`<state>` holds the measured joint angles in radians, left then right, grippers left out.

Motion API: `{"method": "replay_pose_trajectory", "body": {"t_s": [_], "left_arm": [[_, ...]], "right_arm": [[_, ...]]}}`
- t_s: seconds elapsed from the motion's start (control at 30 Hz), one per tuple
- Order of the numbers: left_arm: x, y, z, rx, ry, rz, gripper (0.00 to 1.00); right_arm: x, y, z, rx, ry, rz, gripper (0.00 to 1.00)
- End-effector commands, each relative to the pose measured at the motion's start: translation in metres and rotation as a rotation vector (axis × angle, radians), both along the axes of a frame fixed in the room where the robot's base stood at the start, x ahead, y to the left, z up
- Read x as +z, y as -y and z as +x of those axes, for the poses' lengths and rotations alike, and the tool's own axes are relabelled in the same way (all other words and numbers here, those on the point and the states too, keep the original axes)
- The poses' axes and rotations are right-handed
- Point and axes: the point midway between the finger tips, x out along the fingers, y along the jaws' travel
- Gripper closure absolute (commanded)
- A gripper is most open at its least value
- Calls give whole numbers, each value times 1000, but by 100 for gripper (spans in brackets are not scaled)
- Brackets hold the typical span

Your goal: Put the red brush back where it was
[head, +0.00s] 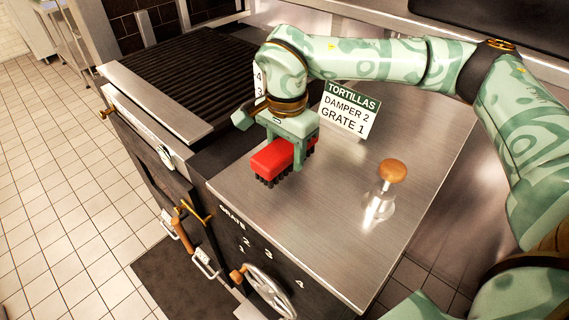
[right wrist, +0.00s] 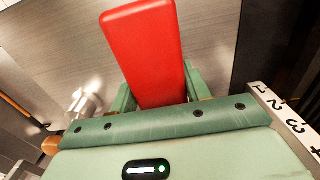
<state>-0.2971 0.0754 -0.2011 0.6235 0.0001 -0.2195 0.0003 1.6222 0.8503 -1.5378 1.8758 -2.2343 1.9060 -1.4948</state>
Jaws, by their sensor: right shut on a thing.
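The red brush (head: 272,161) has a red block body and dark bristles that point down. My right gripper (head: 298,160) is shut on it, over the steel counter (head: 330,215), near the counter's left side. The brush is at or just above the counter; I cannot tell whether the bristles touch. In the right wrist view the red brush (right wrist: 143,45) extends out from between the fingers of the right gripper (right wrist: 158,90). My left gripper is not in view.
A sign reading TORTILLAS, DAMPER 2, GRATE 1 (head: 349,110) stands behind the gripper. A wooden-knobbed metal press (head: 385,190) stands on the counter at right. A ridged dark grill (head: 180,65) lies at back left. A handwheel (head: 268,290) is on the front panel. The counter's front part is clear.

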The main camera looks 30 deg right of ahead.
Motion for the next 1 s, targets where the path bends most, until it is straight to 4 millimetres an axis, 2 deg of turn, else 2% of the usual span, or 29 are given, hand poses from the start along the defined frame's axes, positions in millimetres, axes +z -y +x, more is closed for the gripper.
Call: {"method": "replay_pose_trajectory", "body": {"t_s": [0.23,0.43,0.8,0.83,0.9,1.0], "left_arm": [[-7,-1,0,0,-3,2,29],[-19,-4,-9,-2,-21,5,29],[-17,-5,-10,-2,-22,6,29],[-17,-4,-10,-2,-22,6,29],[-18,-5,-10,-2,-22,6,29],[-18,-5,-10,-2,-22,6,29]], "right_arm": [[-15,5,11,0,-1,1,74],[-48,6,12,1,-3,1,74],[-49,6,12,0,0,0,74],[-50,6,12,0,0,0,47],[-50,6,12,0,0,0,31],[-50,6,12,0,0,0,31]]}}
